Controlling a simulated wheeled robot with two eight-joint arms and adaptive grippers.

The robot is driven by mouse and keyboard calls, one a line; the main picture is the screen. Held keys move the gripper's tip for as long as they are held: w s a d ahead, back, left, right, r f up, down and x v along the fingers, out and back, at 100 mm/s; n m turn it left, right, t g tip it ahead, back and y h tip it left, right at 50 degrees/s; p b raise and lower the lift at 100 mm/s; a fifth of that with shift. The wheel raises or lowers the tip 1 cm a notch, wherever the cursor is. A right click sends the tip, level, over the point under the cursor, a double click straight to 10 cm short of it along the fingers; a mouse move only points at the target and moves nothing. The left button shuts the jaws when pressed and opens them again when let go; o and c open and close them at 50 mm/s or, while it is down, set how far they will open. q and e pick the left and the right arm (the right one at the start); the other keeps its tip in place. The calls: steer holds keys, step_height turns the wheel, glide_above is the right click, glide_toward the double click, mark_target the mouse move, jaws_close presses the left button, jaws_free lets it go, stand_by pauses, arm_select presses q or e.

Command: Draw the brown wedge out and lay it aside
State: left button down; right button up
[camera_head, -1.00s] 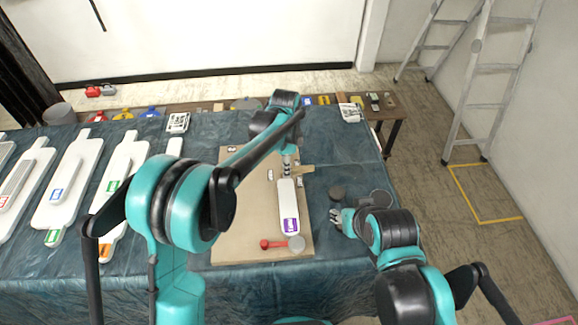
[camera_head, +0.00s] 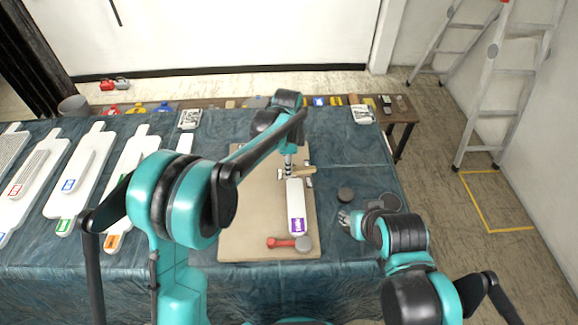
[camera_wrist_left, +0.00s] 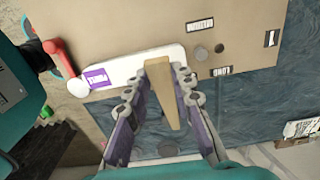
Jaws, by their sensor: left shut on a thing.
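The brown wedge (camera_head: 307,170) lies crosswise at the far end of a white block with a purple label (camera_head: 296,207). In the left wrist view the wedge (camera_wrist_left: 166,95) stands between the fingers of my left gripper (camera_wrist_left: 163,75), which is shut on it. One end of the wedge overlaps the end of the white block (camera_wrist_left: 125,67); I cannot tell whether they touch. In the head view my left gripper (camera_head: 288,170) comes down over the board, partly hidden by its arm. My right gripper (camera_head: 345,218) is low beside the board's right edge; its jaws are too small to judge.
A tan board (camera_head: 245,235) lies on the blue cloth (camera_head: 180,265). Dark round discs (camera_head: 346,194) sit right of the board.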

arm_select(q)
steer(key=shift+r, duration=0.1)
steer(key=shift+r+p, duration=1.75)
steer(key=shift+r, duration=0.7)
steer(key=shift+f, duration=0.1)
